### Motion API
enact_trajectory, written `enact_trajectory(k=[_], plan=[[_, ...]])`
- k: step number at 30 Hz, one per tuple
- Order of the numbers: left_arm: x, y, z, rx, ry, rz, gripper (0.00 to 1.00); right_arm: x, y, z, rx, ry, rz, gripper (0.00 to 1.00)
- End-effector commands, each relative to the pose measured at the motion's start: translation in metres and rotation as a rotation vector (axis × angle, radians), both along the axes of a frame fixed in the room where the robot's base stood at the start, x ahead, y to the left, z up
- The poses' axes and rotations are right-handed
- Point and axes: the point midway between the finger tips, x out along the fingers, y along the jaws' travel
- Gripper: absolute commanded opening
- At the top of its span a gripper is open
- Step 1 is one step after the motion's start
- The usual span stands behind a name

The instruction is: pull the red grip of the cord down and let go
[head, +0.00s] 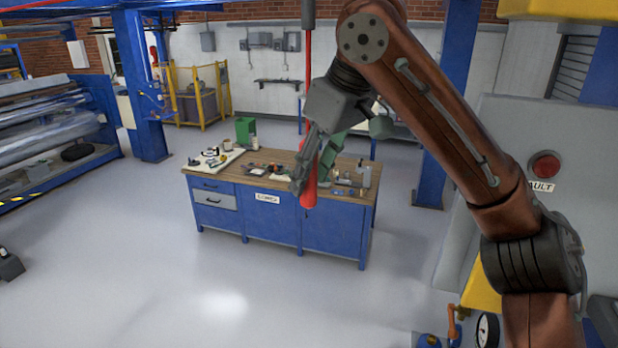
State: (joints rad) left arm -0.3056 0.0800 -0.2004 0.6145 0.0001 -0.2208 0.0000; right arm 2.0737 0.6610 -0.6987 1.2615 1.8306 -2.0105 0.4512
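The red cord (308,60) hangs straight down from a dark fitting at the top of the head view. Its red grip (309,196) hangs upright at the lower end, in front of the workbench in the picture. My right gripper (312,181) points down at the grip, with one finger on its left side and one on its right. The grip's lower end shows below and between the fingers. Whether the fingers touch it is unclear. Part of the cord is hidden behind the gripper. My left gripper is not in view.
A blue workbench (334,223) with a wooden top bears tools and a green box (245,130). A grey cabinet with a red button (545,165) stands at the right. A film roller machine (50,120) stands at the left. The floor in front is mostly clear.

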Motion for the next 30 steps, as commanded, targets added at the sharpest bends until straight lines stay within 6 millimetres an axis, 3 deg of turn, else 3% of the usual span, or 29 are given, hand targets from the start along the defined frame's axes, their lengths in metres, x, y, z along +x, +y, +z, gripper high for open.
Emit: enact_trajectory(k=[6, 13, 30], plan=[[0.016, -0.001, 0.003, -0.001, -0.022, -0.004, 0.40, 0.002, 0.005, -0.010, 0.002, -0.001, 0.004, 0.39], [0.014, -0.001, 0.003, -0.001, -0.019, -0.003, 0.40, 0.002, 0.006, -0.010, 0.002, -0.001, 0.004, 0.39], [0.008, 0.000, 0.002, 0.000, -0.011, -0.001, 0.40, 0.002, 0.006, -0.010, 0.002, -0.001, 0.004, 0.00]])
